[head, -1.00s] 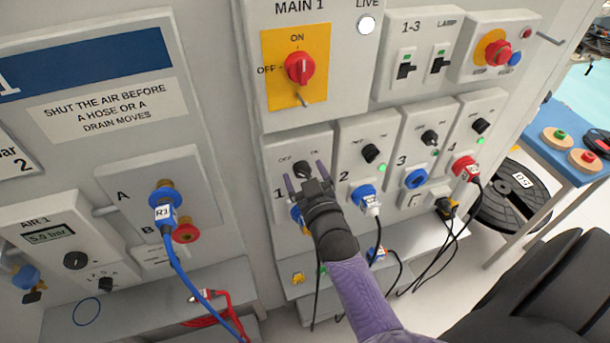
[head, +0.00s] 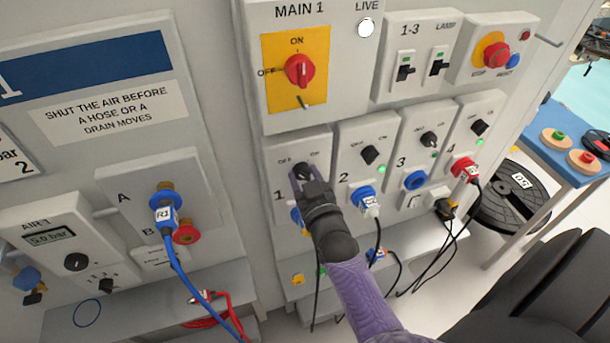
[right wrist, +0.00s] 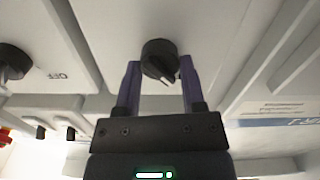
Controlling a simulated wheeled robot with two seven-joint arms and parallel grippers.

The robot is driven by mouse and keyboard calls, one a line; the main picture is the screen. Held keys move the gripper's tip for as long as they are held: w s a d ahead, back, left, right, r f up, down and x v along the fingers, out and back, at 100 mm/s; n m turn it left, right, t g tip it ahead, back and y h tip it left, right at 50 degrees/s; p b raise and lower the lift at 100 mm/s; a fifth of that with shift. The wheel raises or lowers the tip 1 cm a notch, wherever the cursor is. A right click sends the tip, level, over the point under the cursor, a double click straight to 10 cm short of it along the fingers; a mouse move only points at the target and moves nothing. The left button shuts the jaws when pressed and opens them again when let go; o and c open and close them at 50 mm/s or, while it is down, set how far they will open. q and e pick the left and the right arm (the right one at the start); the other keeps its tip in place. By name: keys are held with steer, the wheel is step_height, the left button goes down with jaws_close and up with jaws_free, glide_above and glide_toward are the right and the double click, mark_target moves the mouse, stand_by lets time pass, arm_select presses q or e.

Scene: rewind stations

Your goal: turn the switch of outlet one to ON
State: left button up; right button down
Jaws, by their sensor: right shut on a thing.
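The switch of outlet one is a black knob (head: 301,169) on the grey panel marked 1, under an OFF label on its left. In the right wrist view the knob (right wrist: 160,58) shows a pale pointer mark at its lower right. My right gripper (head: 307,174) is shut on this knob, with one purple finger on each side of it, as the right wrist view (right wrist: 160,82) also shows. The arm hides the right part of panel 1 and most of its blue socket (head: 296,215). My left gripper is not in view.
Outlet two's black switch (head: 370,155) and blue plug (head: 367,198) are close to the right of my gripper. Black cables (head: 405,285) hang below right. The air panel (head: 120,210) with a blue hose stands left.

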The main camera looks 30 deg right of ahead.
steer(key=m+p, duration=0.1)
steer(key=m, duration=0.6)
steer(key=shift+d+m+p, duration=0.1)
steer(key=shift+m+p, duration=0.25)
steer(key=shift+m, duration=0.05)
steer(key=m, duration=0.4)
steer(key=shift+f, duration=0.1)
steer(key=shift+m, duration=2.5)
steer(key=shift+c, duration=0.9)
jaws_free()
steer(key=shift+s, duration=0.15)
steer(key=v, duration=0.9)
steer(key=shift+s, duration=0.35)
